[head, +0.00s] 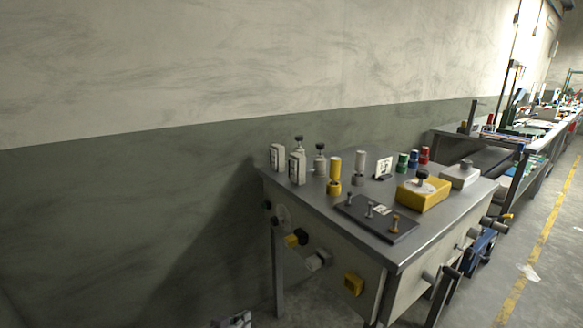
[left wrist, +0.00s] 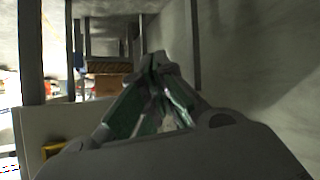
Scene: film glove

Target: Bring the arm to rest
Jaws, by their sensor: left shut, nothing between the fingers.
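My left gripper (head: 236,320) shows only as a small part at the bottom edge of the head view, low on the left of the metal bench. In the left wrist view, its two fingers (left wrist: 157,62) come together at their tips, shut with nothing between them. Green pads line the inner sides of the fingers. The gripper is apart from the bench and holds nothing. Most of the left arm is outside the head view. My right gripper is not seen.
A metal bench (head: 345,215) bears a yellow box (head: 423,194), a dark plate with posts (head: 375,219) and several small cylinders. Yellow and grey fittings stick out of its front. A wall (head: 130,215) stands behind. More benches and open floor (head: 545,250) lie to the right.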

